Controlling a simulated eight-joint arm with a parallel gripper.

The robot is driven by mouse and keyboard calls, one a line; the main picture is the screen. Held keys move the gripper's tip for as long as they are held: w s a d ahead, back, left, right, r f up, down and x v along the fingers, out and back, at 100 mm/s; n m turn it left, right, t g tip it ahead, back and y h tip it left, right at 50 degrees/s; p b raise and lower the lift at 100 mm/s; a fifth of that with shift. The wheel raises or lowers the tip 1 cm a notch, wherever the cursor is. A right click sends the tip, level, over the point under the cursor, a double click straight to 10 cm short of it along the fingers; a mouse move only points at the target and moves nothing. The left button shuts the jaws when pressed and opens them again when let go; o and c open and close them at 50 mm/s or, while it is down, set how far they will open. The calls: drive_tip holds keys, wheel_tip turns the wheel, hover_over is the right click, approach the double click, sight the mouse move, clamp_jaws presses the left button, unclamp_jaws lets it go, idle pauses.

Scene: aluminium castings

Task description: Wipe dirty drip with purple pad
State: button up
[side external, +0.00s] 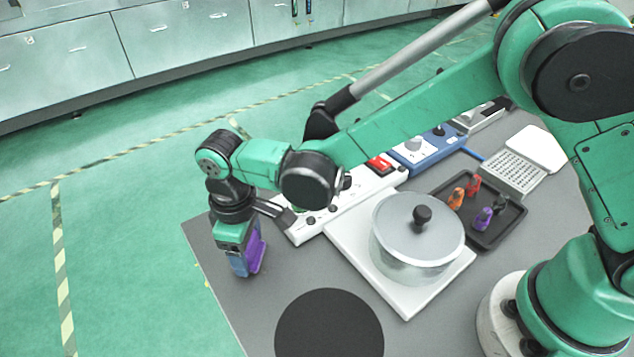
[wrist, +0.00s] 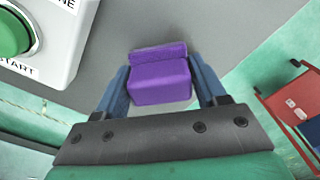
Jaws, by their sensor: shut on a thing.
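A purple pad (side external: 256,252) is in my gripper (side external: 243,262) near the left edge of the grey table. In the wrist view the purple pad (wrist: 160,80) sits between the two blue fingers of my gripper (wrist: 163,85), which are shut on it. In the side view the pad is low, close to the table top; I cannot tell whether it touches. No dirty drip can be made out; the pad and gripper may hide it.
A black disc (side external: 330,325) lies in front. A dark tray (side external: 512,226) holds small coloured figures. A white control box (side external: 340,211) with a green START button (wrist: 14,34) is close to my gripper.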

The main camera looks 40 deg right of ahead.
sight(262, 275)
drive_tip(key=shift+s+f, duration=0.2)
drive_tip(key=shift+s, duration=1.45)
drive_tip(key=shift+w, duration=1.3)
drive_tip(key=shift+w+r, duration=0.1)
drive_tip(key=shift+w, duration=0.6)
drive_tip(key=shift+s+r, duration=0.1)
drive_tip(key=shift+r, duration=3.95)
